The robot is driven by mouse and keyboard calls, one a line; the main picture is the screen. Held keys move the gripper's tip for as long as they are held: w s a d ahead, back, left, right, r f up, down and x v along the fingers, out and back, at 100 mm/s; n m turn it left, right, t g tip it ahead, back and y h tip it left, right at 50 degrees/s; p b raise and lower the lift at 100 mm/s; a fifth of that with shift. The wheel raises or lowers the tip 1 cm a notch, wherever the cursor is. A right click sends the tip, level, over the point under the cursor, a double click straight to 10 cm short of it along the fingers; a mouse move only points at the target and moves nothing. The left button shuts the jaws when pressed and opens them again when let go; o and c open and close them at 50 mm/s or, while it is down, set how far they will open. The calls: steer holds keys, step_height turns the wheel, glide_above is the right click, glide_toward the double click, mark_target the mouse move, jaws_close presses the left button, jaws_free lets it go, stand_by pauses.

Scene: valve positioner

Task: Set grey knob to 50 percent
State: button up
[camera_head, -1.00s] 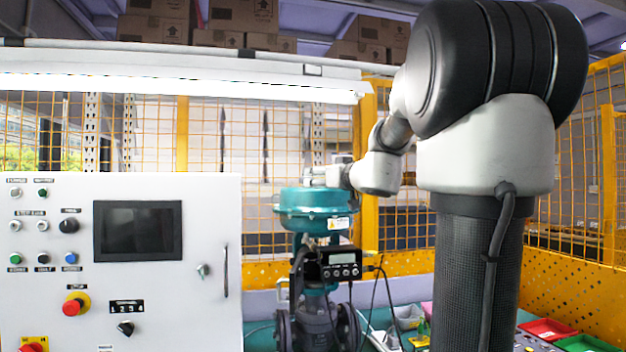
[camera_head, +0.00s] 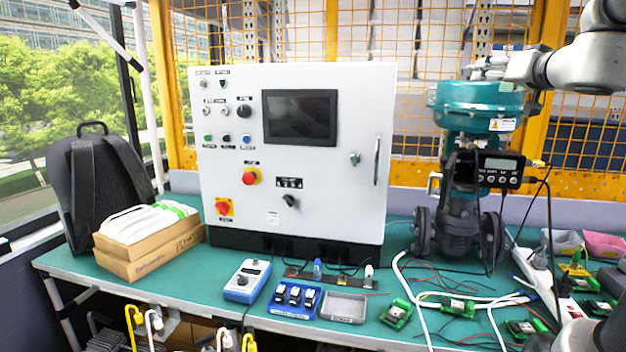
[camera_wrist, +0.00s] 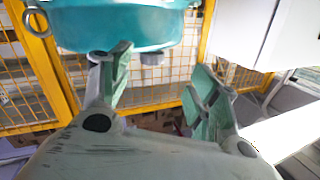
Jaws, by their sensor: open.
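I cannot tell for sure which knob is the grey one. A small blue-and-white box (camera_head: 247,280) on the bench front carries small controls on top, too small to read. The white control panel (camera_head: 330,190) has a black knob (camera_head: 243,111), a dark selector (camera_head: 290,201) low down and small grey switches (camera_head: 207,111) at upper left. My gripper (camera_head: 492,66) is high at the top of the teal valve actuator (camera_head: 478,102), far from the box and right of the panel. In the wrist view my gripper (camera_wrist: 160,88) is open, with nothing between its fingers.
The valve's positioner (camera_head: 500,170) has a small display and several buttons. Cables and green circuit boards (camera_head: 397,312) lie on the bench front right. A blue tray (camera_head: 293,300) and a grey tray (camera_head: 344,307) stand beside the box. Cardboard boxes (camera_head: 150,250) and a backpack (camera_head: 98,180) are at left.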

steer(key=s+a+f+m+g+y, duration=0.1)
steer(key=s+a+f+g, duration=0.3)
steer(key=s+f, duration=0.5)
steer(key=s+a+f+m+g+y, duration=0.15)
steer(key=s+f+g, duration=0.45)
steer(key=f, duration=0.6)
steer(key=s+a+f+n+g+h, duration=0.1)
steer(key=s+f+n, duration=0.1)
steer(key=s, duration=0.4)
steer(key=s+a+f+n+g+h, duration=0.2)
steer(key=s+f+n, duration=0.1)
steer(key=s, duration=0.4)
steer(key=shift+s+a, duration=0.25)
